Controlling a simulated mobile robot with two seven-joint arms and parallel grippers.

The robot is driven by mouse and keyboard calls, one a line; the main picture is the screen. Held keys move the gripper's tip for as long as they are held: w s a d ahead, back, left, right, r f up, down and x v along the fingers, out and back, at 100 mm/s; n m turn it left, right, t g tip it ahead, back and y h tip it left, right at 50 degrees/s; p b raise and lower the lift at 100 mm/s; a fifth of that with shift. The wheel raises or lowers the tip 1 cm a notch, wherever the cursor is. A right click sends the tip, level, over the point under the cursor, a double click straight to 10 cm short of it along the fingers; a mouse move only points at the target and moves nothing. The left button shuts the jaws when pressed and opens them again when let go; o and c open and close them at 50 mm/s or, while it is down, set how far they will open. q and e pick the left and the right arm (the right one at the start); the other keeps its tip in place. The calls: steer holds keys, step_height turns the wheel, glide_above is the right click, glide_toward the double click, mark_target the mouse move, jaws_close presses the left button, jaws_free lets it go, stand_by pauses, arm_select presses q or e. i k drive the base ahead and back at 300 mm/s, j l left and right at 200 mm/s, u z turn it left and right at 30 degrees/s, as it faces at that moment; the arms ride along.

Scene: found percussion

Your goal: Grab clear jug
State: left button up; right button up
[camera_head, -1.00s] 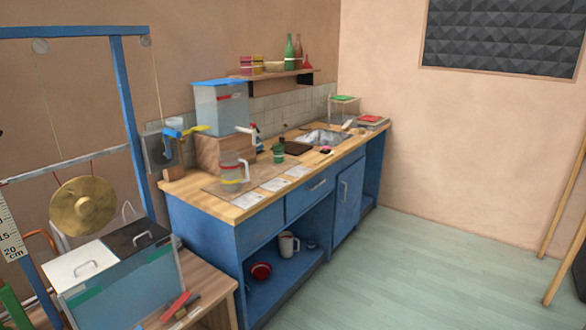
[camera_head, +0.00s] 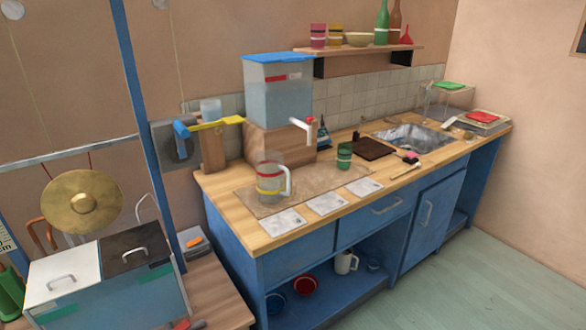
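A clear jug (camera_head: 270,184) with a red band near its rim, a yellow band lower down and a pale handle on its right side stands upright on a brown mat (camera_head: 246,203) on the wooden counter (camera_head: 222,193). It is in front of the wooden block under the blue-lidded tank. Neither of my grippers shows in the head view.
A clear tank (camera_head: 279,98) with a blue lid and a white tap sits on a wooden block (camera_head: 262,146) behind the jug. White cards (camera_head: 326,204) lie along the front edge. A green cup (camera_head: 344,156) stands to the right. A gong (camera_head: 81,202) hangs at left.

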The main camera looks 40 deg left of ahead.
mark_target(269, 167)
steer(key=i, duration=1.45)
steer(key=i+l+u, duration=0.1)
steer(key=i+u, duration=0.15)
steer(key=i, duration=0.3)
steer(key=i+l+u, duration=0.25)
steer(key=i, duration=0.25)
steer(key=j+u, duration=0.1)
steer(key=u, duration=1.45)
